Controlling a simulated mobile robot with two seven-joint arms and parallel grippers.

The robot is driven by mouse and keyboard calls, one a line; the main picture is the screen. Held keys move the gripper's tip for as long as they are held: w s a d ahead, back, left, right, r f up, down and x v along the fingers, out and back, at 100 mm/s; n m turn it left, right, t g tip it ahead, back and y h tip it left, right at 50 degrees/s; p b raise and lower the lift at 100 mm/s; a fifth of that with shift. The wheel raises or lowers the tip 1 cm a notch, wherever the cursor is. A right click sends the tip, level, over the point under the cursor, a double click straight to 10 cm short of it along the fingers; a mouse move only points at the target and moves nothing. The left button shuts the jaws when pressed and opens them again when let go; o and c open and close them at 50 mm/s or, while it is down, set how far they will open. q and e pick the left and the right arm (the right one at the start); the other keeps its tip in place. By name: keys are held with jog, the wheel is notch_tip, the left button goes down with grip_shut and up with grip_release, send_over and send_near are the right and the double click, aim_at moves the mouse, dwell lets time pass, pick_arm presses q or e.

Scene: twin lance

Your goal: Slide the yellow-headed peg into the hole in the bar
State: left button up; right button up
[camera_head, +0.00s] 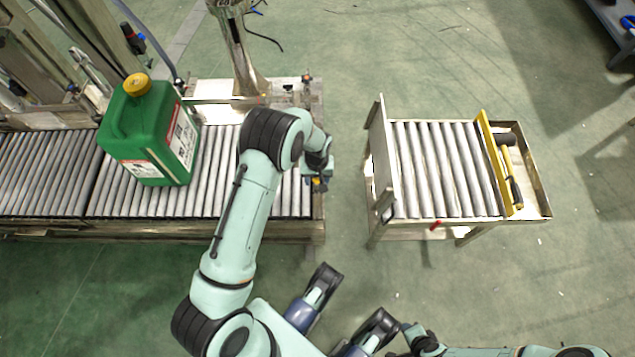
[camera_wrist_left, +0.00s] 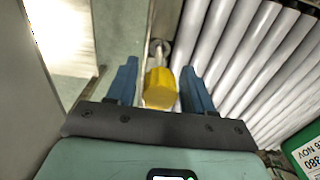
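My left gripper (camera_head: 318,183) is at the right end of the long roller conveyor. In the left wrist view its two blue fingers (camera_wrist_left: 159,88) are open, one on each side of the yellow-headed peg (camera_wrist_left: 160,90). The yellow head lies between the fingers, closer to the right one; whether they touch cannot be told. A short grey metal part shows just beyond the head. No hole is visible.
A green jerrycan (camera_head: 140,125) with a yellow cap stands on the long conveyor (camera_head: 222,190). A shorter roller table (camera_head: 440,170) is to the right, with a yellow bar (camera_head: 488,140) and a yellow-handled tool (camera_head: 513,190). Bare green floor lies between them.

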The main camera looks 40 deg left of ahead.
pick_arm(q)
jog(key=c, duration=0.8)
jog(key=shift+o, duration=0.2)
jog(key=shift+r+p, duration=0.45)
jog(key=shift+r, duration=0.2)
jog(key=shift+r+p, duration=1.55)
jog(key=shift+r, duration=1)
